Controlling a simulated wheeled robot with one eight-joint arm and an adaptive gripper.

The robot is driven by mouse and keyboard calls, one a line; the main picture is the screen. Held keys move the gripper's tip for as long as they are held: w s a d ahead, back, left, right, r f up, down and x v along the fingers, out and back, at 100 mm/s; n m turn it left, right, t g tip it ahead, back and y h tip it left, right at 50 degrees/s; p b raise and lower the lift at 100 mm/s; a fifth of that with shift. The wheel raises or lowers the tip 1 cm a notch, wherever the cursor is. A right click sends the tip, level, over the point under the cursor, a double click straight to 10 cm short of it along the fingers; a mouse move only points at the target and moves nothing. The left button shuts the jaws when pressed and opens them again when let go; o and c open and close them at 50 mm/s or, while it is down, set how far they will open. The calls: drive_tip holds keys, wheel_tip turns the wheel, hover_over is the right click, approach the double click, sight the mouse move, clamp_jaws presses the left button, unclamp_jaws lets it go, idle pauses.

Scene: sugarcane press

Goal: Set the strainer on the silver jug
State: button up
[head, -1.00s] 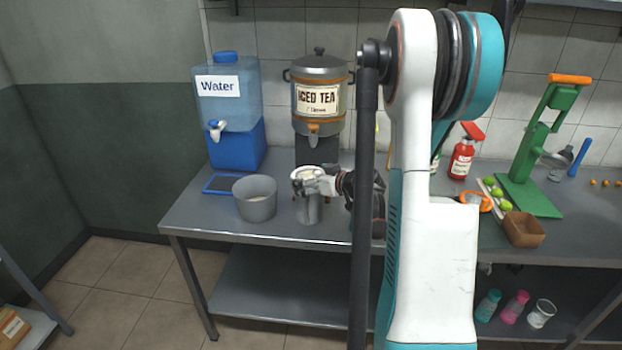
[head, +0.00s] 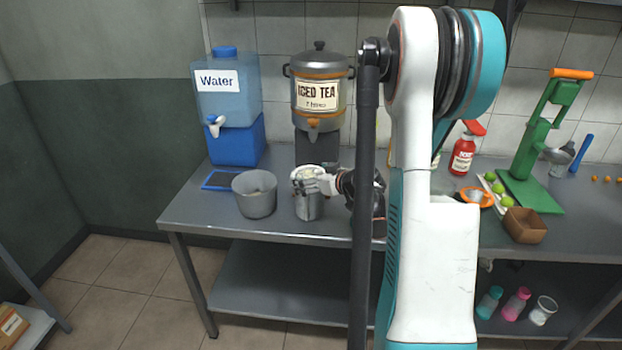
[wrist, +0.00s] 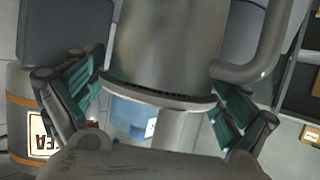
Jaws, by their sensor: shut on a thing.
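The silver jug (head: 309,208) stands upright at the front of the table, right of a grey bucket. Whether its base touches the table is hard to tell. In the wrist view the jug (wrist: 165,45) fills the upper middle, upside down, with its curved handle at upper right. My gripper (head: 306,178) is at the jug's top in the head view. In the wrist view my gripper's teal fingers (wrist: 158,95) flank the jug near its rim, shut on it. A round, orange-edged thing that looks like the strainer (head: 474,197) lies on the table, right of my arm.
The grey bucket (head: 254,196) stands close left of the jug. A water dispenser (head: 228,100) and an iced tea urn (head: 319,95) stand behind. A green press (head: 540,150), limes (head: 503,188) and a brown box (head: 524,226) are at right. My arm hides the table's middle.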

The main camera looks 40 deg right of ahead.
drive_tip(key=o, duration=0.7)
drive_tip(key=shift+f, duration=0.1)
drive_tip(key=shift+r, duration=0.2)
drive_tip(key=shift+r+p, duration=2.4)
drive_tip(key=shift+r, duration=1)
